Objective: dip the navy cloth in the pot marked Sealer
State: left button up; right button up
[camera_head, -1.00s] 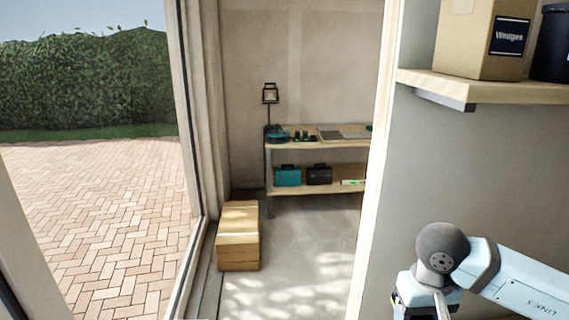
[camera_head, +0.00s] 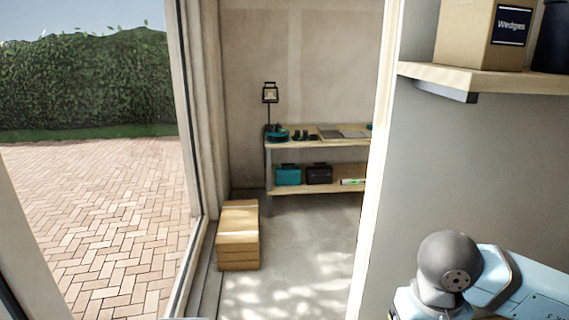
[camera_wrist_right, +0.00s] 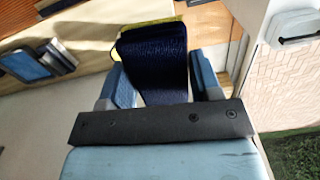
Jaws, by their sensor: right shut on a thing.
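The navy cloth (camera_wrist_right: 153,65) hangs between the two blue fingers of my right gripper (camera_wrist_right: 160,82) in the right wrist view. The gripper is shut on it. A yellow edge shows behind the cloth; I cannot tell what it belongs to. In the head view only a grey joint and pale blue link of my arm show at lower right; the gripper is outside that picture. No pot with a readable Sealer label is in view. My left gripper is not in view.
A wooden shelf (camera_head: 480,80) on the right wall carries a cardboard box marked Wedges (camera_head: 470,35) and a dark container (camera_head: 554,40), cut off by the frame. A workbench (camera_head: 310,188) stands beyond the doorway. A cardboard box (camera_head: 238,240) sits on the floor left of the opening.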

jog(key=s+a+r+b, duration=0.1)
jog(key=s+a, duration=0.2)
jog(key=s, duration=0.4)
jog(key=shift+a+r, duration=0.25)
